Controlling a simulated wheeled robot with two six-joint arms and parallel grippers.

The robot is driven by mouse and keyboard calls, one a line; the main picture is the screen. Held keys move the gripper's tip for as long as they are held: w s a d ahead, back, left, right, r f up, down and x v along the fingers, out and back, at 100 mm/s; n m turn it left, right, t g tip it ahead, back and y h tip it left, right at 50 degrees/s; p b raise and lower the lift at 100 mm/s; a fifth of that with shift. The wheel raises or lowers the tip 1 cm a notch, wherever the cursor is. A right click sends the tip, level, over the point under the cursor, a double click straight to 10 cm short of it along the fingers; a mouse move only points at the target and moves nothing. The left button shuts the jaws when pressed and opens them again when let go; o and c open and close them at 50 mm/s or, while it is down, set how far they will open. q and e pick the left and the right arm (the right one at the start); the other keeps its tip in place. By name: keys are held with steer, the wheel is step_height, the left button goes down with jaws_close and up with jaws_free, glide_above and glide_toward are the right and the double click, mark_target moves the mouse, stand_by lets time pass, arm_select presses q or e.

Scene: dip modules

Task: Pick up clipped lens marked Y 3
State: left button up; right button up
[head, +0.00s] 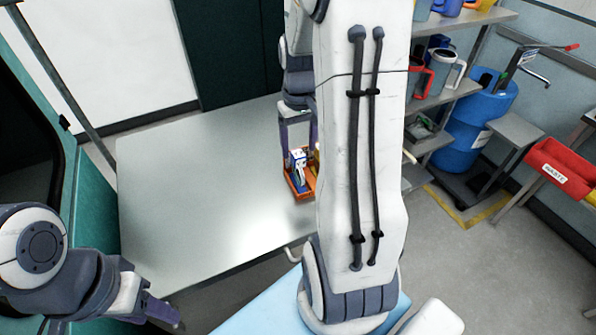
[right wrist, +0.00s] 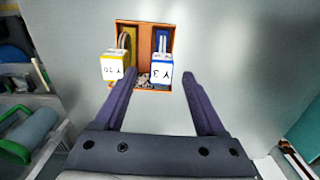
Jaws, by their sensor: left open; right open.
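The clipped lens marked Y 3 has a white label block with a blue edge (right wrist: 159,74) and a blue part behind it. It stands in the right compartment of an orange tray (right wrist: 145,55) in the right wrist view; its label appears upside down. In the head view it is the blue and white piece (head: 298,160) in the orange tray (head: 303,192). My right gripper (right wrist: 159,82) is open, with its fingers to either side of the Y 3 label in the picture; contact cannot be told. My left gripper (head: 165,313) is open and empty at the lower left.
A yellow clipped lens (right wrist: 115,67), its label partly readable, stands in the tray's left compartment, close to my right gripper's left finger. The grey table (head: 200,180) is otherwise clear.

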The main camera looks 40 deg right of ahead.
mark_target(298, 153)
steer(key=shift+a+f+p, duration=0.1)
steer(key=shift+f+p, duration=0.2)
steer(key=shift+f, duration=1.5)
jaws_close()
steer(key=shift+r, duration=0.1)
